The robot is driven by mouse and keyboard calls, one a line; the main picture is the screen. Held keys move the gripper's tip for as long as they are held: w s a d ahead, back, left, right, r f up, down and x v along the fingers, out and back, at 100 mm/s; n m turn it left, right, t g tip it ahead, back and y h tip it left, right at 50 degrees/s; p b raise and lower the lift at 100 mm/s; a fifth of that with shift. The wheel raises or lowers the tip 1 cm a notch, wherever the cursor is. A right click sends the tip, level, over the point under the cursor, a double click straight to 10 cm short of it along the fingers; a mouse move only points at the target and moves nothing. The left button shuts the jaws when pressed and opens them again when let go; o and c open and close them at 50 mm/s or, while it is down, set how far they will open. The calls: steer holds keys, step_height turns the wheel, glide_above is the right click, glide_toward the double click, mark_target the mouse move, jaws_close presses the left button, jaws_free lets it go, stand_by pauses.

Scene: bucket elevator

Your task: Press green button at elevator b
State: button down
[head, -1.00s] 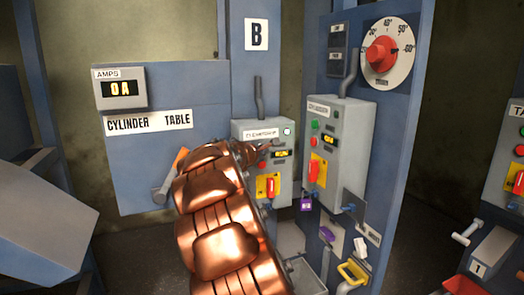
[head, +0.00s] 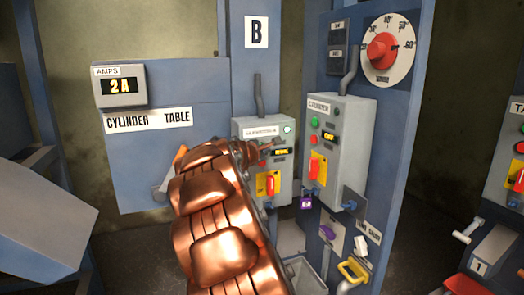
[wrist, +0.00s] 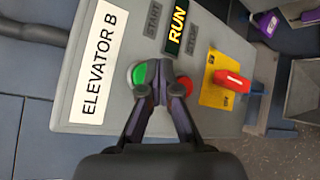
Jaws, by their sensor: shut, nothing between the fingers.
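The Elevator B control box (head: 251,164) hangs on the blue column under the B sign (head: 256,33). In the wrist view its label (wrist: 100,62) reads ELEVATOR B and its display (wrist: 177,27) reads RUN. The green button (wrist: 138,74) is partly covered by my gripper (wrist: 158,82), whose closed fingertips are at its edge, between it and the red button (wrist: 185,86). I cannot tell whether they touch the green button. In the head view my copper arm hides part of the box.
A second control box (head: 338,150) with its own green and red buttons stands to the right. A red switch on a yellow plate (wrist: 220,90) is beside the red button. A dial with a red knob (head: 381,48) is above. The amps meter (head: 119,87) reads 2A.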

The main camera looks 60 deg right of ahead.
steer(key=shift+s+a, duration=0.1)
steer(key=shift+s, duration=0.05)
steer(key=s+a, duration=0.1)
steer(key=s+b, duration=0.1)
steer(key=s+a+b, duration=0.1)
steer(key=s, duration=0.1)
steer(key=shift+a, duration=0.35)
stand_by(0.4)
stand_by(0.7)
steer(key=s+a+f+m+g+y, duration=0.1)
steer(key=s+a+f+m+y, duration=0.3)
steer(key=a, duration=0.7)
steer(key=s+a+f+m+g+y, duration=0.15)
steer(key=s+a+f, duration=0.25)
steer(key=a+f, duration=0.5)
steer(key=s+a+f+m+y, duration=0.3)
steer(key=s+a+y, duration=0.1)
steer(key=a, duration=1)
steer(key=s+a+f+g+y, duration=0.1)
steer(key=s+a+f+y, duration=0.1)
steer(key=s+a, duration=0.4)
steer(key=s+a+f+g+y, duration=0.1)
steer(key=s+a+f+y, duration=0.2)
steer(key=a, duration=1.2)
steer(key=s+f, duration=0.2)
steer(key=s, duration=0.1)
steer(key=shift+s+a, duration=0.2)
steer(key=shift+s, duration=0.2)
